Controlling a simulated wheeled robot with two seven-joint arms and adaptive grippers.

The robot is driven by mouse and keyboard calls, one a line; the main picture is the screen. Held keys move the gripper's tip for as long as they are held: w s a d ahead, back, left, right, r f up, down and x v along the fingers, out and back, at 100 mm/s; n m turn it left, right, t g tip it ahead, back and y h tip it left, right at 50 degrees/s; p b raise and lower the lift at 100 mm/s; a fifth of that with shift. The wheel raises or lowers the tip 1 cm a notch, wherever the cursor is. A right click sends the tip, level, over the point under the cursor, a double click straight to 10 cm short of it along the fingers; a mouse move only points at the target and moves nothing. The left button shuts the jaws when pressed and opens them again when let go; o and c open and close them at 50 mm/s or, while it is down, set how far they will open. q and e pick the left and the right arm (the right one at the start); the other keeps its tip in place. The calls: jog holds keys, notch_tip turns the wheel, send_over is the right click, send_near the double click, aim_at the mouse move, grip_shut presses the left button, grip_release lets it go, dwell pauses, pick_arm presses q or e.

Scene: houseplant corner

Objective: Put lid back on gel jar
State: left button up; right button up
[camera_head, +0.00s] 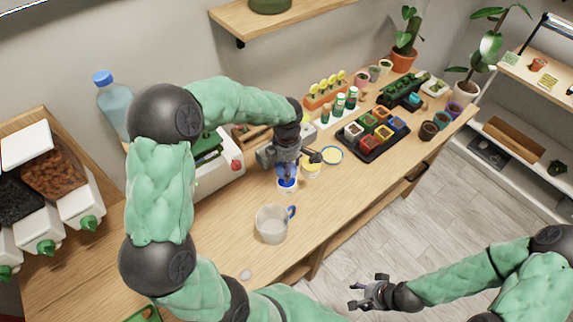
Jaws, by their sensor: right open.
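A small white jar with a blue top (287,185) stands on the wooden bench, and I cannot tell whether the blue is a lid or gel. My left gripper (288,174) reaches down right over it and hides part of it. I cannot tell whether its fingers hold anything. A pale jar with yellow (311,170) stands just to the right. A round yellow-and-blue disc (331,155) lies flat beyond it. My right gripper (364,292) is open and empty, low over the floor in front of the bench.
A clear jug with a blue handle (272,224) stands near the bench's front edge. A black tray of coloured pots (373,150) is to the right. A blue-capped bottle (115,105) and dispensers (50,180) stand left. Bare bench (215,235) lies left of the jug.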

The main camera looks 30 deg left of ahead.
pick_arm(q)
notch_tip(320, 180, down, 3)
jog(key=shift+r+b, duration=0.2)
jog(key=shift+b, duration=0.35)
jog(key=shift+f+b, duration=0.9)
jog(key=shift+f, duration=0.1)
jog(key=shift+b, duration=0.3)
dwell(0.6)
jog(key=shift+f+b, duration=0.15)
jog(key=shift+b, duration=0.3)
dwell(0.8)
dwell(0.4)
jog(key=o, duration=1)
jog(key=shift+c, duration=0.2)
jog(key=shift+o, duration=0.6)
